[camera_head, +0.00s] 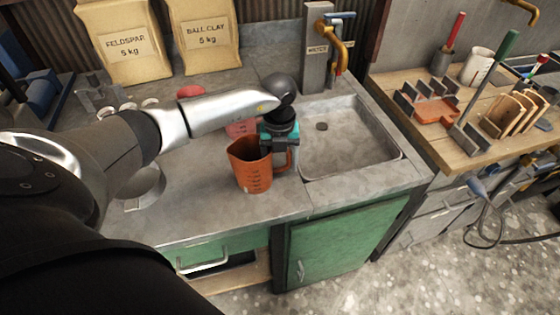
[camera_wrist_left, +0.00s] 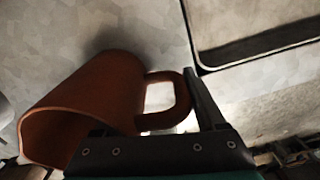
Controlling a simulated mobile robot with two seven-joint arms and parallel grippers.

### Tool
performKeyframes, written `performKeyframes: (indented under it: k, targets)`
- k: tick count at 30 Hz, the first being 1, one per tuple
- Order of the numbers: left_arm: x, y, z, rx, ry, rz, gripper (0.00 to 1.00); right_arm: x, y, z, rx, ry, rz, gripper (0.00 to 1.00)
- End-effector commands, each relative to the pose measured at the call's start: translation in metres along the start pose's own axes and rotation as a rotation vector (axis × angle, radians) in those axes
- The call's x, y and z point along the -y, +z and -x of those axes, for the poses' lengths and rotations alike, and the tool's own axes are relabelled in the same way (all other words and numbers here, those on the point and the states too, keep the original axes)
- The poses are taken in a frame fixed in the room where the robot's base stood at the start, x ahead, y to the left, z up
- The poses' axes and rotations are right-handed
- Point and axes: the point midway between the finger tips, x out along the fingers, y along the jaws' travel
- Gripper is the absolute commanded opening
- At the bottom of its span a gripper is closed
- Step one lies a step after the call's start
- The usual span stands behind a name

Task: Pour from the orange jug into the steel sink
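The orange jug (camera_head: 252,165) stands upright on the grey counter, just left of the steel sink (camera_head: 345,140), with its handle on the right. In the left wrist view the jug (camera_wrist_left: 85,105) fills the left side, its open mouth toward the lower left. My left gripper (camera_head: 281,150) is at the jug's handle side, pointing down. In the wrist view one dark finger stands close beside the outer side of the handle. The other finger is not clearly seen, so I cannot tell whether the gripper is closed on the handle. My right gripper is not in view.
A pink-red container (camera_head: 240,128) is partly hidden behind the jug and my arm. A tap (camera_head: 338,50) stands behind the sink. Clay bags (camera_head: 203,35) stand at the back. A wooden workbench (camera_head: 460,150) with tools is to the right.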

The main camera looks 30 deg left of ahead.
Motion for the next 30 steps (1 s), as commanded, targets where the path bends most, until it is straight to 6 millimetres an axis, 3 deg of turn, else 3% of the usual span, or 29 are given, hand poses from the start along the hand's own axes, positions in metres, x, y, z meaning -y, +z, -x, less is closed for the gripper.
performKeyframes:
  k: [1,7,18,30]
  targets:
    - [0.000,0.000,0.000,0.000,0.001,0.000,0.79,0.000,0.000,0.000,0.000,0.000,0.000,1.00]
    - [0.000,0.000,0.000,-0.001,0.001,0.000,1.00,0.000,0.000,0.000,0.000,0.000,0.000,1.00]
    - [0.000,0.000,-0.001,-0.001,0.001,-0.001,1.00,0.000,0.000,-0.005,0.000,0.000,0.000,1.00]
    - [-0.003,-0.007,0.086,0.004,-0.001,0.000,1.00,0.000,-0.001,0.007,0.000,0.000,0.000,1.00]
